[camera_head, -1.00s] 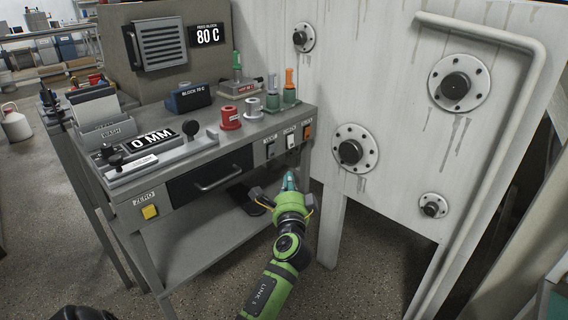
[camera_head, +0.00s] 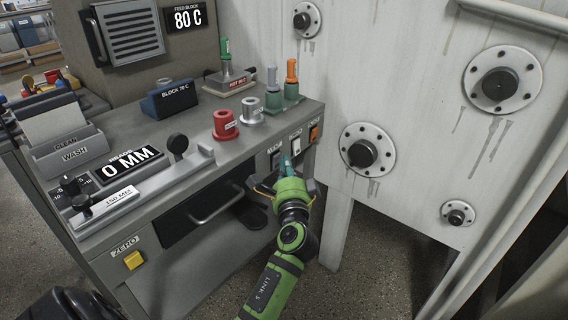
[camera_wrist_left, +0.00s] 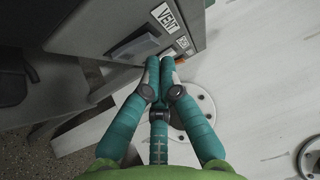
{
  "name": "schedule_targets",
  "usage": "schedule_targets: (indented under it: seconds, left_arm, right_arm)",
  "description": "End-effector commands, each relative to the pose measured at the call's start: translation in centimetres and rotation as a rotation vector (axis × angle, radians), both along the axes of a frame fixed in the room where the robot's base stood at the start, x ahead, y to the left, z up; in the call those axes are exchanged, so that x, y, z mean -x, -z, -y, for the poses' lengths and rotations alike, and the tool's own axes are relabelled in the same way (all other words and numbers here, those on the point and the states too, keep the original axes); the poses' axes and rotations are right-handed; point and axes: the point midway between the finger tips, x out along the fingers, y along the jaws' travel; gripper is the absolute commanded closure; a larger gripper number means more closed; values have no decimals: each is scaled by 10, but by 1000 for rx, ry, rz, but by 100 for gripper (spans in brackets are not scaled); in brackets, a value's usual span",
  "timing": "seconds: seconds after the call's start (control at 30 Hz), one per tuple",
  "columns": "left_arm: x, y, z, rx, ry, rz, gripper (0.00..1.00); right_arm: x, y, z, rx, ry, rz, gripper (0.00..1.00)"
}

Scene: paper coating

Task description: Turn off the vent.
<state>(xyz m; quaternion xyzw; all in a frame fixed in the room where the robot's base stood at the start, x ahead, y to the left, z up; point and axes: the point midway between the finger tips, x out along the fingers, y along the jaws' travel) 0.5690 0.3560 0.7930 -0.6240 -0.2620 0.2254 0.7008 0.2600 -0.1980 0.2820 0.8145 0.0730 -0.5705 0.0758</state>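The vent switch (camera_head: 276,158) is the dark grey rocker at the left of a row of three on the bench's front right. The wrist view shows the grey rocker (camera_wrist_left: 135,46) beside a VENT label (camera_wrist_left: 168,18). A white switch (camera_head: 295,146) and an orange switch (camera_head: 314,133) sit to its right. My left gripper (camera_head: 286,163) is in front of the panel, its teal fingertips just below the white switch and right of the grey one. In the wrist view its fingertips (camera_wrist_left: 160,66) are together and empty. Contact with the panel cannot be told. My right gripper is not in view.
A white wall with round bolted flanges (camera_head: 367,150) stands close on the right. The bench top holds red and grey spools (camera_head: 226,124), a block (camera_head: 170,99) and a gauge reading 0 MM (camera_head: 130,165). A drawer (camera_head: 210,207) with a handle is left of the gripper.

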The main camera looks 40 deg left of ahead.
Motion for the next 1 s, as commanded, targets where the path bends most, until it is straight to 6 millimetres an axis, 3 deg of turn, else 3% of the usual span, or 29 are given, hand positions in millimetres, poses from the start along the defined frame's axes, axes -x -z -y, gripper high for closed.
schedule_targets:
  seconds: [0.57, 0.87, 1.0]
  left_arm:
    - [1, -2, 2, 8, -1, -1, 100]
    - [1, -11, -7, 107, -2, -10, 100]
    - [0, -4, -7, 100, -2, -8, 100]
  right_arm:
    - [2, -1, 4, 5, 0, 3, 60]
    - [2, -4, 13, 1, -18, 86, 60]
    - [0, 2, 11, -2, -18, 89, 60]
